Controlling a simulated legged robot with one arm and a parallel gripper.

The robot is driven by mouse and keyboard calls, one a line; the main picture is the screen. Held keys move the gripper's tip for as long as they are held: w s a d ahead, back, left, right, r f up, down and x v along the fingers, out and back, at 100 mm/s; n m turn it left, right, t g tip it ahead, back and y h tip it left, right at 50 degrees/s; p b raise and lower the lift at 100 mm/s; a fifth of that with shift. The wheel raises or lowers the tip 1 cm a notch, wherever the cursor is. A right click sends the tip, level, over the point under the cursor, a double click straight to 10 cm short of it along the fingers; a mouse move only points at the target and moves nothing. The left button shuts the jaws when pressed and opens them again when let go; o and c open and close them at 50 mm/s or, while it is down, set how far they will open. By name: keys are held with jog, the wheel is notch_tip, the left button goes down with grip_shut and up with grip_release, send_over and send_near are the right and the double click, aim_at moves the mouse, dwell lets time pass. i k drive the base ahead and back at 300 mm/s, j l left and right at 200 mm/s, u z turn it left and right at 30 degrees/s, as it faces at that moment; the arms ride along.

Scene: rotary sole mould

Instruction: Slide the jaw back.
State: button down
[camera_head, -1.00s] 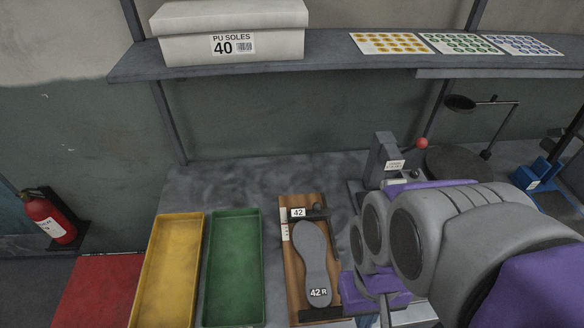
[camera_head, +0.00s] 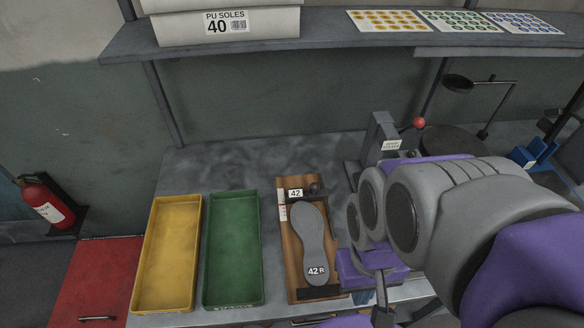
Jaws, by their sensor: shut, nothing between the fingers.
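A wooden sizing board (camera_head: 293,262) lies on the bench with a grey sole (camera_head: 313,240) marked 42 R on it. A dark jaw with a knob (camera_head: 318,190) sits across the board at the sole's toe end, beside a 42 label. A dark stop (camera_head: 318,293) lies at the heel end. Whether the jaw touches the sole is too small to tell. My gripper (camera_head: 383,303) points down to the right of the board, near the bench's front edge, apart from the jaw. It is shut and holds nothing; its tips are partly hidden.
A yellow tray (camera_head: 148,250) and a green tray (camera_head: 208,250) stand left of the board. A press with a red-knobbed lever (camera_head: 380,140) stands behind my arm. A shelf (camera_head: 330,45) with a PU SOLES box (camera_head: 225,26) runs above. Bare bench lies behind the trays.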

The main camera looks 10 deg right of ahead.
aim_at(293, 195)
jog(key=k+l+u, duration=0.3)
jog(key=l, duration=0.2)
jog(key=k+l+u, duration=0.3)
jog(key=l, duration=0.15)
